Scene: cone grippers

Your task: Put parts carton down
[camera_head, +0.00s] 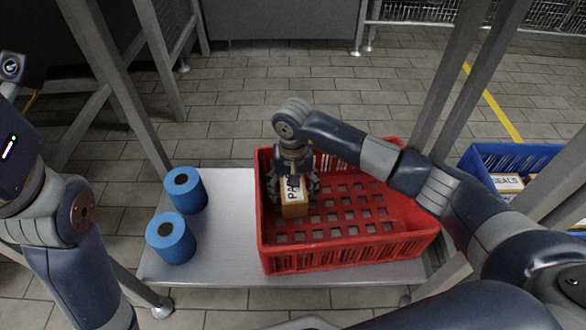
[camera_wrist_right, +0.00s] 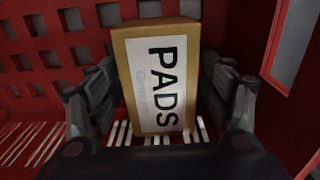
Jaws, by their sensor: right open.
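The carton (camera_head: 292,207) is a small brown box with a white label that reads PADS. It stands inside the red crate (camera_head: 345,262), near the crate's left wall. My right gripper (camera_head: 296,185) is lowered into the crate over the carton and is open. In the right wrist view the carton (camera_wrist_right: 160,80) sits between the two fingers of the gripper (camera_wrist_right: 158,130), with a finger on each side; small gaps seem to show. The carton's base looks to be at the slotted crate floor. My left arm is at the left edge of the head view; its fingers are not seen.
The red crate stands on a light grey shelf (camera_head: 222,255) between metal posts. Two blue rolls, one behind (camera_head: 186,205) and one in front (camera_head: 174,246), stand left of it. A blue crate (camera_head: 481,162) with cartons is at the right. The rest of the red crate is empty.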

